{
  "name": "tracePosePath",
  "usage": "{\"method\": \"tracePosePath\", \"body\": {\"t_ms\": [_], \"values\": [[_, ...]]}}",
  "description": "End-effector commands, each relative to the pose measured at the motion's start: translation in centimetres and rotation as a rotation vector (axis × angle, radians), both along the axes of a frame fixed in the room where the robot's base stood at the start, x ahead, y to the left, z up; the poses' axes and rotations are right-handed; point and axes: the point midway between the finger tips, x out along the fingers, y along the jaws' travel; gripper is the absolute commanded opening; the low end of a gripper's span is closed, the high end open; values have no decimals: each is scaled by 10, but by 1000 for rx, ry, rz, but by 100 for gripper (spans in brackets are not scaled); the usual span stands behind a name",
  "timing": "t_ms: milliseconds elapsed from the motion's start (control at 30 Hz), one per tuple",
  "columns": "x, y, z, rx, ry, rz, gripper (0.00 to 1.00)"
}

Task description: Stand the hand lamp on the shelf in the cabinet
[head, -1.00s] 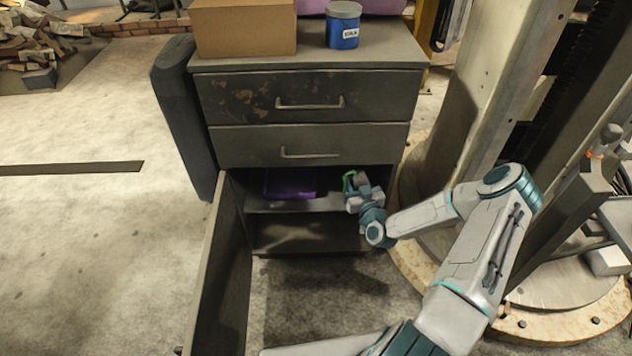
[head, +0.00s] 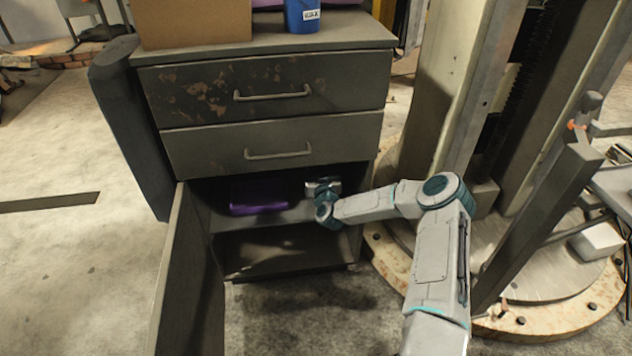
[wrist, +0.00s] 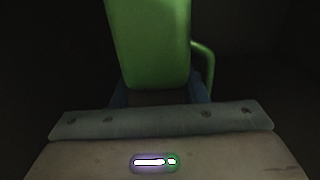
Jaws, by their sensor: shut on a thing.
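The hand lamp (wrist: 150,45) shows in the wrist view as an upright green body with a thin green handle at its right. My gripper (wrist: 160,95) is shut on it; the fingertips are mostly hidden behind the palm edge. In the head view my gripper (head: 323,187) is inside the open lower part of the cabinet (head: 185,152), at the right end of the shelf (head: 285,226). The lamp is hidden there by my wrist. I cannot tell whether the lamp's base touches the shelf.
A purple case (head: 259,194) lies on the shelf to the left of my gripper. The cabinet door (head: 190,280) stands open at the left. Two shut drawers (head: 270,95) are above. A cardboard box (head: 195,22) and a blue can (head: 302,15) stand on top.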

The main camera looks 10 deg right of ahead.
Motion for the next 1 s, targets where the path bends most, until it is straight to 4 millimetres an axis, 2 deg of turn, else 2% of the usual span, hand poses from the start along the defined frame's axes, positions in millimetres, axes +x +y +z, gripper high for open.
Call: {"method": "tracePosePath", "body": {"t_ms": [267, 633, 667, 733, 1000], "values": [[0, -1, -36, 2, 0, -2, 6], [0, 0, -40, -1, -1, 0, 6], [0, 0, -41, 0, 0, 0, 43], [0, 0, -40, 0, 0, 0, 62], [0, -1, -39, 0, 0, 0, 62]]}}
